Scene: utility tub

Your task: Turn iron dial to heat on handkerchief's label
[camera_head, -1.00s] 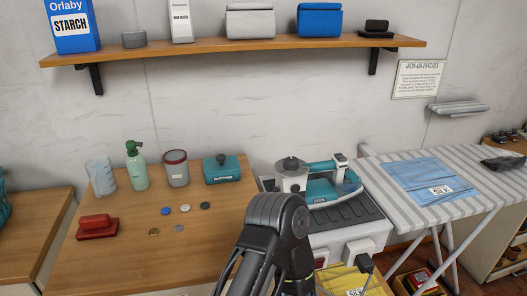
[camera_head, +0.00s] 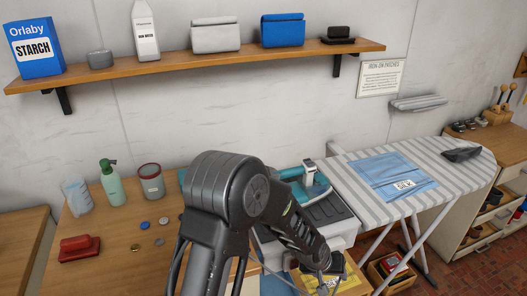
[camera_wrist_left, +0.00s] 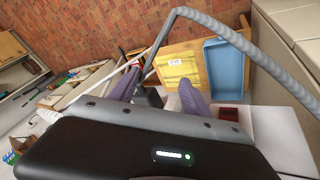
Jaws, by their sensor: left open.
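The teal and grey iron (camera_head: 308,187) stands on its grey rest on the white cabinet. My left arm covers its left part, so the dial is hidden. The light-blue handkerchief (camera_head: 375,172) lies flat on the striped ironing board; its white label (camera_head: 404,184) appears to read SILK. My left gripper (camera_head: 323,264) is low in front of the cabinet, below the iron and apart from it. In the left wrist view its two purple-grey fingers (camera_wrist_left: 158,93) are apart, with nothing between them. My right gripper is not in view.
The ironing board (camera_head: 440,165) is to the right, with a dark object on its far end. A shelf (camera_head: 200,64) runs above. A yellow item (camera_head: 345,275) is below the cabinet.

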